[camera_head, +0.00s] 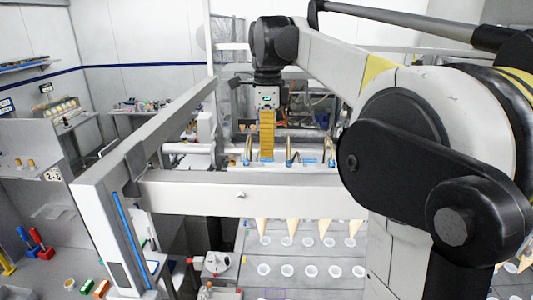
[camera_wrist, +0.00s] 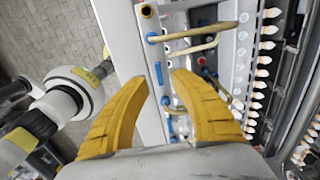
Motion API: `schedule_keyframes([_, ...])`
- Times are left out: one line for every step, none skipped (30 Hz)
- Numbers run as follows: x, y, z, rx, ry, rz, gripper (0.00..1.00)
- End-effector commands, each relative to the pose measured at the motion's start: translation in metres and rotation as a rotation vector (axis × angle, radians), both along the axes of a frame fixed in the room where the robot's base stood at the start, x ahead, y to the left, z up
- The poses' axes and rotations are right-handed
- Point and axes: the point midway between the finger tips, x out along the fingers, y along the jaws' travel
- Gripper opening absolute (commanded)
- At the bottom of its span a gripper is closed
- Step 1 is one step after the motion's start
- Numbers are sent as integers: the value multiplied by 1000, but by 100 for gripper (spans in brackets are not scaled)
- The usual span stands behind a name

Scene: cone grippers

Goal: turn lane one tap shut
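I cannot read which tap is lane one. Two long tan levers (camera_wrist: 195,47) lie beyond the fingertips. Contact with any lever cannot be told.
Several cones (camera_head: 262,227) hang in a row below the rail, above white cups (camera_head: 264,270). A grey frame post (camera_head: 105,240) stands at the left. Shelves with small items line the left wall. Tiled floor (camera_wrist: 50,35) shows in the wrist view.

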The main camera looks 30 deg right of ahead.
Motion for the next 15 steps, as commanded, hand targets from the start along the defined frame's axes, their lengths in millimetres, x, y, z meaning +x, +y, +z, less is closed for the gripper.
schedule_keyframes([0,0,-7,0,0,0,30])
schedule_keyframes([0,0,-10,0,0,0,30])
schedule_keyframes([0,0,-14,0,0,1,30])
schedule_keyframes([0,0,-17,0,0,1,30])
schedule_keyframes([0,0,-19,0,0,1,30])
schedule_keyframes([0,0,-21,0,0,1,30])
schedule_keyframes([0,0,-22,0,0,1,30])
schedule_keyframes([0,0,-23,0,0,1,30])
schedule_keyframes([0,0,-24,0,0,1,30])
schedule_keyframes([0,0,-24,0,0,1,30])
schedule_keyframes([0,0,-24,0,0,1,30])
schedule_keyframes([0,0,-24,0,0,1,30])
schedule_keyframes([0,0,-24,0,0,1,30])
schedule_keyframes([0,0,-24,0,0,1,30])
schedule_keyframes([0,0,-24,0,0,1,30])
